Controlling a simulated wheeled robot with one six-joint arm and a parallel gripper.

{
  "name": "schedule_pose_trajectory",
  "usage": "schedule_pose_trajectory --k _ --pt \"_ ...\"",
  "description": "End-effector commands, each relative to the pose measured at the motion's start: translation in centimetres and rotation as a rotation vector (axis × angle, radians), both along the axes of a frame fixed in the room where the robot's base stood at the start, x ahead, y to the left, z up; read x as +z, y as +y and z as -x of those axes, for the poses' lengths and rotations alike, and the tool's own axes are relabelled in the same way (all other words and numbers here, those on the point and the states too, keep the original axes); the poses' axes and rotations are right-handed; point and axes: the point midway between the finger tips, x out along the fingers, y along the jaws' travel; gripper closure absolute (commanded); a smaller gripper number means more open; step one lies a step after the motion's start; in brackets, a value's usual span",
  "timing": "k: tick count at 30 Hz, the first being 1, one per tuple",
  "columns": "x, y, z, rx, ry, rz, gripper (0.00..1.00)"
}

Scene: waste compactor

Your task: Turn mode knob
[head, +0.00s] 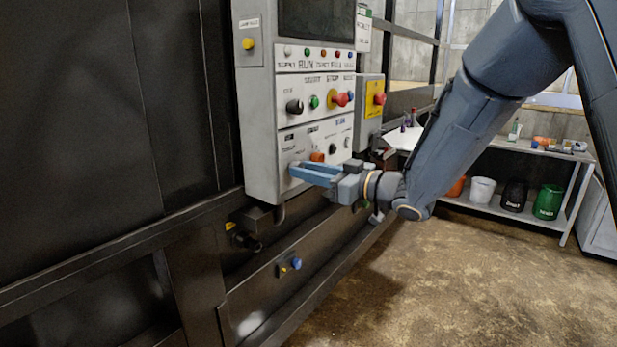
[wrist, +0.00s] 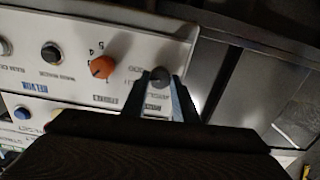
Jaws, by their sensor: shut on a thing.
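A dark round knob (wrist: 160,77) sits at the lower corner of the panel in the wrist view. My gripper (wrist: 161,82) is shut on this knob, one finger on each side. The lettering around it is too blurred to read, so I cannot confirm from the label that it is the mode knob. In the head view my gripper (head: 293,171) reaches the lower left part of the control panel (head: 262,150), and its blue fingers hide the knob.
An orange numbered knob (wrist: 102,67) is close beside the held knob. A black knob (wrist: 51,53) and a blue button (wrist: 22,113) are farther along the panel. A red button (head: 379,99) on a yellow plate is at the right. The floor (head: 440,280) is clear.

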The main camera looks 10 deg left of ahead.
Motion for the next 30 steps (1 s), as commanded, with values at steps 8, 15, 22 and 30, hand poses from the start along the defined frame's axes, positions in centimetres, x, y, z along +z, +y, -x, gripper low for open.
schedule_pose_trajectory --k 8,15,22,30 --pt "-0.21 0.01 -0.06 -0.001 -0.221 0.089 0.96" --pt "-0.22 0.01 0.0 0.0 -0.38 0.156 0.96" --pt "-0.14 0.02 0.07 0.001 -0.478 0.197 0.96" --pt "-0.03 0.02 0.11 0.001 -0.522 0.216 0.96"
